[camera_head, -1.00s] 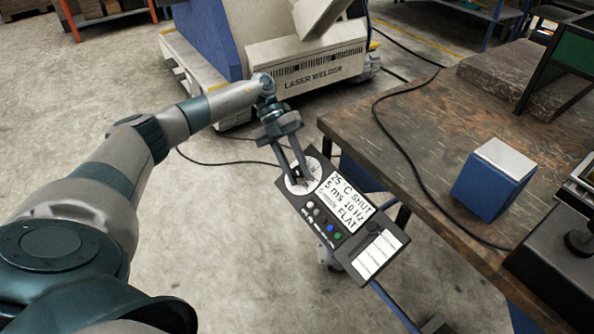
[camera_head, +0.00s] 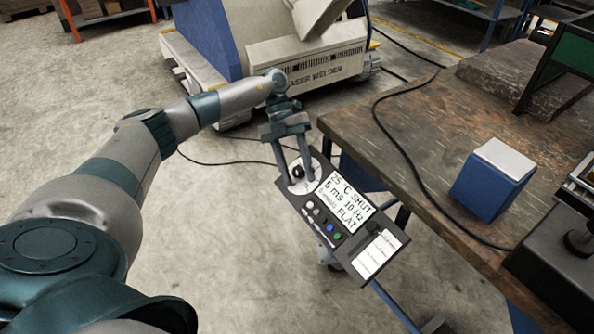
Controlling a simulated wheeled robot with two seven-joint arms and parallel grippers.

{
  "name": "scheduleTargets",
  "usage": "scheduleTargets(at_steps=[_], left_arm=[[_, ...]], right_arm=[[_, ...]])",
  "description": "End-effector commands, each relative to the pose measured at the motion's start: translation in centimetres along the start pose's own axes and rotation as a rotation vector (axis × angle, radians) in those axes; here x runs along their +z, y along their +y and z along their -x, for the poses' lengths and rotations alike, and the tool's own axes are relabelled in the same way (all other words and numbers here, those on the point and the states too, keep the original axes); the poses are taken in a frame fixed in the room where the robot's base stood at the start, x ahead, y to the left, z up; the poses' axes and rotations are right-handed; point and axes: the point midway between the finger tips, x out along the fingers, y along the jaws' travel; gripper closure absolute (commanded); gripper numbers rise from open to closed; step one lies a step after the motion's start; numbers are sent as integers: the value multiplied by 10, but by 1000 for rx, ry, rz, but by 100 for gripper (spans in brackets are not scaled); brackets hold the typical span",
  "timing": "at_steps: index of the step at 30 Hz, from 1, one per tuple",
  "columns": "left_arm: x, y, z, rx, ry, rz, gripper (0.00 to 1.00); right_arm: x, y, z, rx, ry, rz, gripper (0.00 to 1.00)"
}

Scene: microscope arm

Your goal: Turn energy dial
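The control panel (camera_head: 333,253) is a dark tilted box with a screen, coloured buttons and a white label. The energy dial (camera_head: 298,173) is a small black knob on a round white scale (camera_head: 314,167) at the panel's upper left. My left gripper (camera_head: 296,180) reaches down over the dial. Its two fingers stand apart, one on each side of the knob, with a gap showing around it. I cannot tell whether the fingertips touch the scale plate. My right gripper is not in view.
A worn workbench (camera_head: 420,130) stands to the right, with a blue box (camera_head: 493,180) on it and a black cable (camera_head: 393,140) across it. The laser welder (camera_head: 310,65) stands behind. Open concrete floor lies to the left and below the panel.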

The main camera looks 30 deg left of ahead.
Motion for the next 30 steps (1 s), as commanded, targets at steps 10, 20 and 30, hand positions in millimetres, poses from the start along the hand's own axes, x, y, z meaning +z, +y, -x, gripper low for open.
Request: scheduleTargets(at_steps=[10,20,30], left_arm=[[0,0,5,-2,-4,1,56],[1,-1,41,-3,-7,2,56],[1,-1,109,-4,-6,1,56]], right_arm=[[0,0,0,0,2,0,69],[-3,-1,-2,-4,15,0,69],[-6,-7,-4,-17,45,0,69]])
